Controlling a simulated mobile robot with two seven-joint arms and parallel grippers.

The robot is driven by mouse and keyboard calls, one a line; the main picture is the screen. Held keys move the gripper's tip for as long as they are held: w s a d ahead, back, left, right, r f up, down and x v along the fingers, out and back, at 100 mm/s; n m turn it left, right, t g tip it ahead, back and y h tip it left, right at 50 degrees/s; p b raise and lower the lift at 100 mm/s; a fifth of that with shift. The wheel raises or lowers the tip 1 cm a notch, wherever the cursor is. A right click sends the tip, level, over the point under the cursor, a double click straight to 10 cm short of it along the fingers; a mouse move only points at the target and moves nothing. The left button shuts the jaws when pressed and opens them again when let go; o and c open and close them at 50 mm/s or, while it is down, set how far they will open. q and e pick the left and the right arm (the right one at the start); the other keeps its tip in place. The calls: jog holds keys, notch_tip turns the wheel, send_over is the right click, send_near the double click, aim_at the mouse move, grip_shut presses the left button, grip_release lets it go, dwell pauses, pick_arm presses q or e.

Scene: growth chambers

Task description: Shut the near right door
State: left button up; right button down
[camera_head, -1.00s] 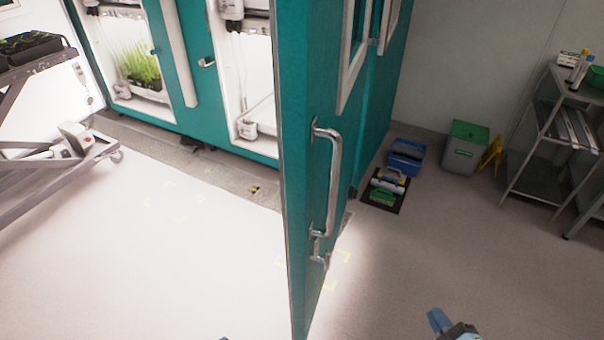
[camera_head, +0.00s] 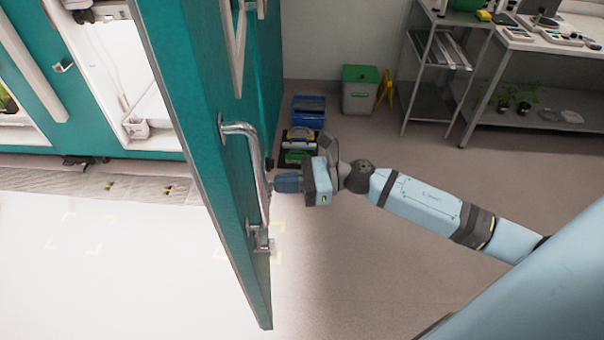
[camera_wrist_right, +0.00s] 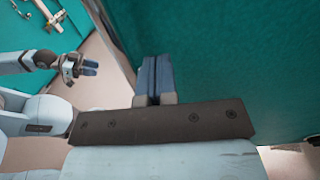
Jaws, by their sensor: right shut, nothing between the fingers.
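The near right door (camera_head: 190,90) is a tall teal panel standing open, its free edge toward me. A metal pull handle (camera_head: 259,165) and a small latch lever (camera_head: 262,240) are on its right face. My right gripper (camera_head: 277,183) is beside that face, just right of the pull handle, with its fingers pointing at the door. In the right wrist view its blue fingers (camera_wrist_right: 153,75) are shut and empty, in front of the teal panel (camera_wrist_right: 230,60). I cannot tell whether they touch it. My left gripper (camera_wrist_right: 88,68) shows small there; its jaw state is unclear.
A lit chamber opening (camera_head: 115,60) is left of the door. Blue and green boxes (camera_head: 308,108), a grey bin with a green lid (camera_head: 358,92) and a metal shelf (camera_head: 425,85) stand behind my right arm. The floor left of the door is clear.

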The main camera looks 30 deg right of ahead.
aim_at(240, 186)
jog(key=p+x, duration=0.2)
jog(key=x, duration=0.4)
jog(key=shift+d+r, duration=0.1)
jog(key=shift+w+a, duration=0.2)
jog(key=shift+a, duration=0.25)
